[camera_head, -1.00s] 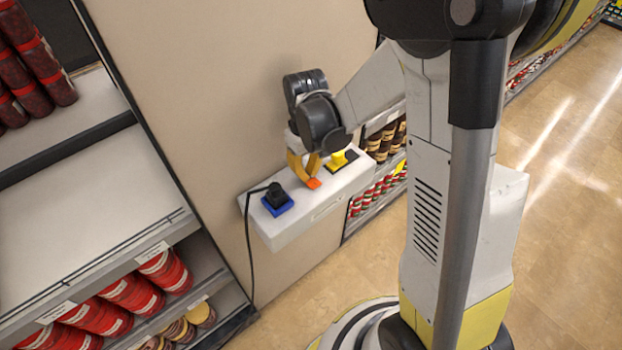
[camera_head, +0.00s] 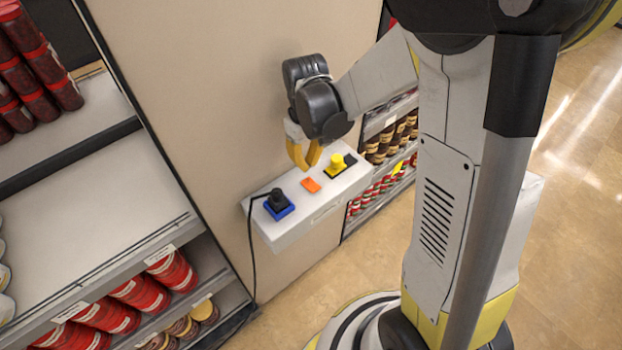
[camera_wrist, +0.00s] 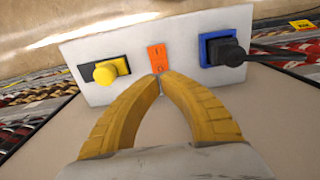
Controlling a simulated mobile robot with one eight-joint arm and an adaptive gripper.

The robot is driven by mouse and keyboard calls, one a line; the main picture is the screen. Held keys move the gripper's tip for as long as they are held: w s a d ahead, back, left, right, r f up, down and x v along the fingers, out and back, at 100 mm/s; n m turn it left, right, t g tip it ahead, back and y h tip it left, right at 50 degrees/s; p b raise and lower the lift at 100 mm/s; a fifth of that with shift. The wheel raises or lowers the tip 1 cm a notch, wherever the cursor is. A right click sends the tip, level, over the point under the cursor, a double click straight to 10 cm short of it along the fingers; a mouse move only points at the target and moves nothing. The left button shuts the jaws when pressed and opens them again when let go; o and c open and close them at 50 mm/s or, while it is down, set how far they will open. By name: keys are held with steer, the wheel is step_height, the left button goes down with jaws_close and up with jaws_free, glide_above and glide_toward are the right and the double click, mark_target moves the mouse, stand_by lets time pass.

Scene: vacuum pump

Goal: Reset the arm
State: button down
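My gripper (camera_head: 304,166) is a pair of yellow curved fingers, up against the beige wall and above the white box. In the wrist view, its fingertips (camera_wrist: 161,76) meet with nothing between them. The white box (camera_head: 322,212) juts from the wall. On it sit an orange rocker switch (camera_head: 311,185), a yellow knob on a black plate (camera_head: 337,161) and a black plug on a blue socket (camera_head: 277,203). The wrist view shows the orange switch (camera_wrist: 157,57) just beyond the fingertips, the yellow knob (camera_wrist: 105,72) left and the blue socket (camera_wrist: 218,50) right.
A black cable (camera_head: 250,250) hangs from the plug. Tan floor (camera_head: 570,200) is open at the right.

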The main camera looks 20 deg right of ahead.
steer(key=shift+r, duration=0.3)
steer(key=shift+r, duration=0.15)
steer(key=s+r+m+t+b, duration=0.3)
steer(key=s+r+t+b, duration=0.2)
steer(key=s+b, duration=0.5)
steer(key=shift+s+r+m+t, duration=0.2)
steer(key=shift+s+m+t, duration=0.1)
steer(key=shift+s+t, duration=0.95)
steer(key=shift+s, duration=0.1)
